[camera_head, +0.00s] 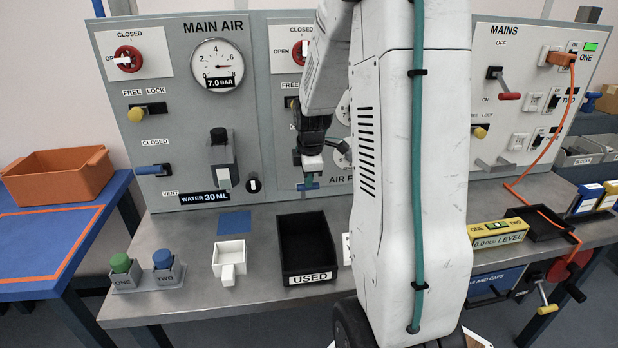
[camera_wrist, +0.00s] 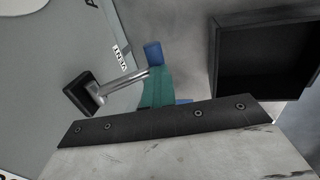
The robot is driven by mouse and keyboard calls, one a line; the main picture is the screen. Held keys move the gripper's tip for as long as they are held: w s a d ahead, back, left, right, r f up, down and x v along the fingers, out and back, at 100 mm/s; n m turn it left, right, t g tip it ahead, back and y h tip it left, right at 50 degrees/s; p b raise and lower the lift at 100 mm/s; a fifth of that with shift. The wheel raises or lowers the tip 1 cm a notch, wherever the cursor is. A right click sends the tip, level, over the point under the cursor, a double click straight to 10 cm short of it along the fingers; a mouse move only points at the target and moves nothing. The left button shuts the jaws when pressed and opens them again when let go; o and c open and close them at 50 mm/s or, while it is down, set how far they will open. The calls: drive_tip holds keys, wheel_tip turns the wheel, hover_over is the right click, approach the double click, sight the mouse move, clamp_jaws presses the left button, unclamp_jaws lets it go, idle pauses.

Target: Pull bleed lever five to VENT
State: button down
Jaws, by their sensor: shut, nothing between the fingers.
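A bleed lever with a blue crossbar handle (camera_head: 309,187) stands low on the middle panel; I cannot read its number. In the wrist view its black base (camera_wrist: 80,94) and metal rod (camera_wrist: 122,84) show, and the blue handle (camera_wrist: 153,53) lies across the rod's end. A VENT label (camera_wrist: 120,57) is on the panel close beside the rod. My gripper (camera_head: 309,178) is shut and empty, its teal fingers right at the handle. In the wrist view the teal fingers (camera_wrist: 157,88) cover the handle's middle; I cannot tell whether they touch it.
A black USED bin (camera_head: 306,279) stands on the bench below my gripper. A similar blue-handled lever (camera_head: 150,169) on the left panel points left, near CLOSED. A white scoop-like tray (camera_head: 230,256) and green and blue buttons (camera_head: 145,270) sit further left. My arm hides much of the middle.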

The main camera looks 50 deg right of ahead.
drive_tip(key=shift+s+a+f, duration=0.15)
drive_tip(key=shift+s+f, duration=0.05)
drive_tip(key=shift+f, duration=0.1)
drive_tip(key=s+v, duration=0.1)
drive_tip(key=v, duration=1.3)
drive_tip(key=shift+a+r, duration=0.2)
drive_tip(key=shift+a, duration=0.2)
